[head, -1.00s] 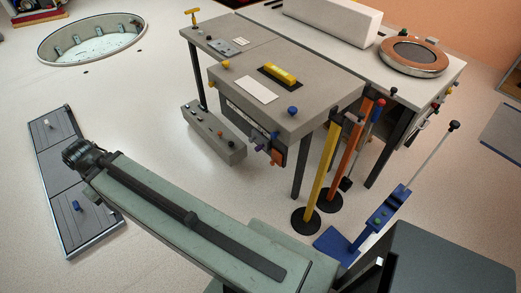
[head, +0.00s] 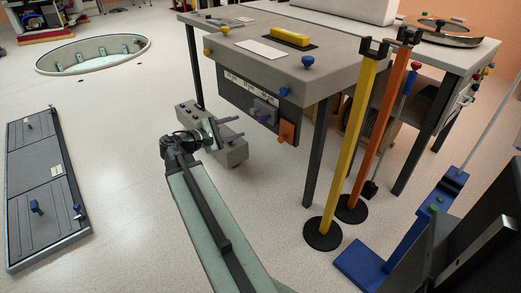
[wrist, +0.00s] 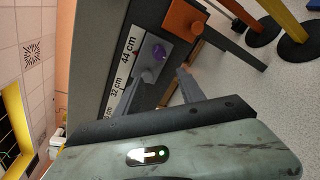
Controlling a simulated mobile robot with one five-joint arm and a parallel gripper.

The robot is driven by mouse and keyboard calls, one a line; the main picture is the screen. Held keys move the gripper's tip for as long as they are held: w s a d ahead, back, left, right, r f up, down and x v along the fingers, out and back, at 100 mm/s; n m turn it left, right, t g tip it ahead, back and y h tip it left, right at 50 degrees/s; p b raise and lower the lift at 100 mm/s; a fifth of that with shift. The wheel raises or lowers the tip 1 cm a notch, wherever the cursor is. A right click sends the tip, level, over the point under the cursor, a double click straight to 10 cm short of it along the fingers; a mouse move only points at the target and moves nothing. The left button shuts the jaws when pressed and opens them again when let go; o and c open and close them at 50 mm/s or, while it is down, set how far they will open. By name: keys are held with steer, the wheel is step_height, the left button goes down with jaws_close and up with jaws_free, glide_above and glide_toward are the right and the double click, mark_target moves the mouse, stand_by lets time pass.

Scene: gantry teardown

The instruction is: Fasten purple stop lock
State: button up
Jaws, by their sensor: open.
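The purple stop lock (head: 264,116) is on the dark panel under the front of the grey table. In the wrist view it shows as a purple knob (wrist: 158,52) on a grey block, beside the "44 cm" label (wrist: 130,50). My gripper (head: 236,128) is in front of the panel, to the left of and a little below the lock in the head view. In the wrist view my gripper (wrist: 161,76) is open and empty, its fingers pointing towards the lock. The purple knob lies just beyond the fingertips, and contact cannot be told. The orange block (wrist: 185,20) sits past the lock.
The grey table (head: 270,60) carries a yellow bar (head: 290,36) and a blue knob (head: 308,62). A yellow post (head: 345,150) and an orange post (head: 378,130) stand to the right. A grey box (head: 232,150) with knobs sits below the table.

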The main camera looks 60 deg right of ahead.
mark_target(259, 121)
steer(key=shift+n+g+h, duration=0.4)
steer(key=shift+g+h, duration=0.2)
steer(key=shift+h, duration=0.2)
steer(key=x, duration=0.3)
steer(key=b+x, duration=0.1)
steer(key=x, duration=0.3)
steer(key=s+f+b+x, duration=0.1)
steer(key=x, duration=0.3)
steer(key=shift+s, duration=0.1)
jaws_close()
